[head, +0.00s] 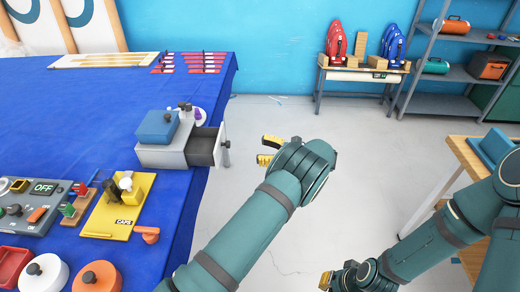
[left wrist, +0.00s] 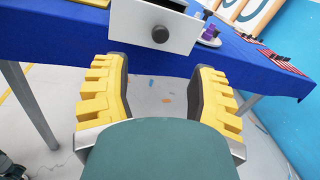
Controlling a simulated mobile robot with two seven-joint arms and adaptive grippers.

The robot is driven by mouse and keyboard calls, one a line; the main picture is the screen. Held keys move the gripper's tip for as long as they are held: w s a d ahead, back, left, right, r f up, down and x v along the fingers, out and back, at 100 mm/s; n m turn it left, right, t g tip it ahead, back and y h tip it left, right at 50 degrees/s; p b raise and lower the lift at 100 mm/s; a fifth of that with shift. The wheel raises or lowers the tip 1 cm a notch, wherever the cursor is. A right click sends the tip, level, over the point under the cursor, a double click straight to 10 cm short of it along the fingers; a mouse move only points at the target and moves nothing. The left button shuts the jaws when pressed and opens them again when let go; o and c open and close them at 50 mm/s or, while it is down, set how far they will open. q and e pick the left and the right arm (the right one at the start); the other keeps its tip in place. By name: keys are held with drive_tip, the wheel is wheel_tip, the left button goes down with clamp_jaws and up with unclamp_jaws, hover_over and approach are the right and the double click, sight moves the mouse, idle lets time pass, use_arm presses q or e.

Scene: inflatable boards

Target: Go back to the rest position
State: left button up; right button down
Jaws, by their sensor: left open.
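My left gripper (head: 268,150) is at the middle of the head view, over the floor just right of the blue-covered table. In the left wrist view its yellow fingers (left wrist: 155,105) are wide apart with nothing between them. Ahead of them is the white drawer front with a dark round knob (left wrist: 160,34), apart from the fingers. The drawer (head: 203,147) is pulled out of a grey box (head: 165,155) at the table's right edge. My right gripper (head: 325,281) shows only as a small yellow part at the bottom of the head view; its fingers are mostly hidden.
The blue-covered table (head: 60,120) carries a yellow board (head: 105,218), a grey control panel (head: 30,217) and several pots. A small table with red and blue pumps (head: 337,50) and a grey shelf (head: 455,72) stand at the back. A wooden table (head: 470,155) is at right.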

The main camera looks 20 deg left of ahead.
use_arm(q)
drive_tip(key=s+a+f+n+g+h, duration=0.1)
drive_tip(key=s+a+f+h, duration=0.1)
drive_tip(key=s+f+h, duration=0.65)
drive_tip(key=s+a+f+n+g+h, duration=0.1)
drive_tip(key=s+f+n+g+h, duration=0.15)
drive_tip(key=s+f, duration=0.65)
drive_tip(key=s+d+f+n+t+h, duration=0.1)
drive_tip(key=s+d+f+n+h, duration=0.4)
drive_tip(key=s+d+h, duration=0.15)
drive_tip(key=s+d+r+n+t+h, duration=0.3)
drive_tip(key=s+r+n+t+h, duration=0.1)
drive_tip(key=n, duration=0.5)
drive_tip(key=shift+s+d+r+t, duration=0.35)
drive_tip(key=shift+s+r+t, duration=0.2)
drive_tip(key=shift+s+r, duration=0.2)
drive_tip(key=shift+s+a, duration=0.1)
